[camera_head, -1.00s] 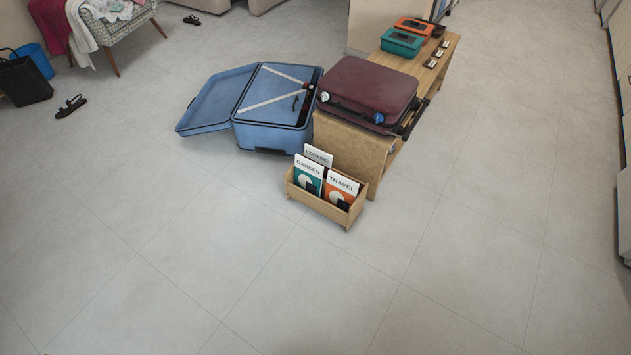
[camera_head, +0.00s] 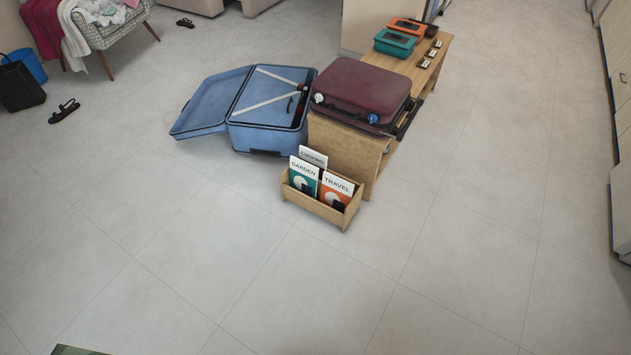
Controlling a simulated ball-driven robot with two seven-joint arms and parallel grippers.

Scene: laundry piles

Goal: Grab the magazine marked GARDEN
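The magazine marked GARDEN (camera_head: 302,179) stands upright in a small wooden magazine rack (camera_head: 313,206) on the floor. Its cover is white at the top and teal below, and the rack's front wall hides its lower edge. The TRAVEL magazine (camera_head: 337,187), white and orange, stands to its right. The COOKING magazine (camera_head: 314,157) stands behind, with mostly its top showing. Neither of my grippers is in view.
A wooden bench (camera_head: 346,152) with a closed maroon suitcase (camera_head: 361,90) stands right behind the rack. An open blue suitcase (camera_head: 266,108) lies behind left. Dark sandals (camera_head: 64,111) lie far left. The floor (camera_head: 270,285) in front is clear.

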